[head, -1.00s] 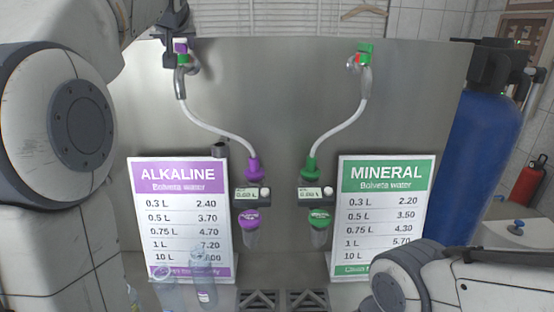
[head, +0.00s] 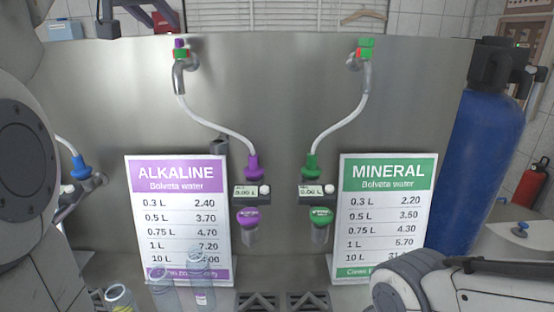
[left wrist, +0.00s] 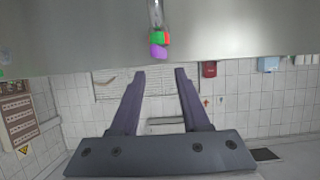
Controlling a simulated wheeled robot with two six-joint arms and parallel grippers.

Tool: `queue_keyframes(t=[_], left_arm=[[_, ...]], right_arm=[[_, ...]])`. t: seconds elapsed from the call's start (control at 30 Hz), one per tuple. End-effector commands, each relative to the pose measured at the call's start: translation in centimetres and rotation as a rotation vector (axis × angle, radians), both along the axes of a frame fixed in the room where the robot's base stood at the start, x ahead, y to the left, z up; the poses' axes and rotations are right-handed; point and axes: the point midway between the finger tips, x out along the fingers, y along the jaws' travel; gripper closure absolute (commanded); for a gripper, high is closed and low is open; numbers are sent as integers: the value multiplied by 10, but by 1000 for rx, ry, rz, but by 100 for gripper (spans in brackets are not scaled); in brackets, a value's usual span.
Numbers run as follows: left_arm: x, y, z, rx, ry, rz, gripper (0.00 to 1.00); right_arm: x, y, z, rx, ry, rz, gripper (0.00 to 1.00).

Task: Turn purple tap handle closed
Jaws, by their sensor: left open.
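The purple tap handle (head: 179,43) tops the left metal tap (head: 179,75) on the steel panel, with green and red parts just below it. It also shows in the left wrist view (left wrist: 158,51), upside down at the top. My left gripper (left wrist: 160,72) is open and empty, its two fingers spread apart near the handle in that view but not around it. In the head view the gripper is partly cut off at the top edge, above and left of the tap. My right gripper is not in view; only part of my right arm shows at lower right.
A green-handled tap (head: 366,48) is on the right of the panel (head: 270,90). The alkaline sign (head: 180,210) and mineral sign (head: 388,215) stand below. Clear bottles (head: 198,268) stand at lower left. A blue tank (head: 482,165) is at right.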

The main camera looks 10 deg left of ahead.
Motion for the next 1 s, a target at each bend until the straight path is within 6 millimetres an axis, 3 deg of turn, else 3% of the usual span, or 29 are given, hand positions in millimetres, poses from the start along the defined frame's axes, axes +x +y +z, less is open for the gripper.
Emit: queue_keyframes(t=[0.07, 0.5, 1.0], left_arm=[[-15, -4, 5, 3, -3, 1, 54], [11, -64, -60, -72, 134, -128, 54], [13, -135, -131, -123, 291, -260, 54]], right_arm=[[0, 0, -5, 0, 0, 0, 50], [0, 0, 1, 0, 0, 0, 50], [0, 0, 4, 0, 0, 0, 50]])
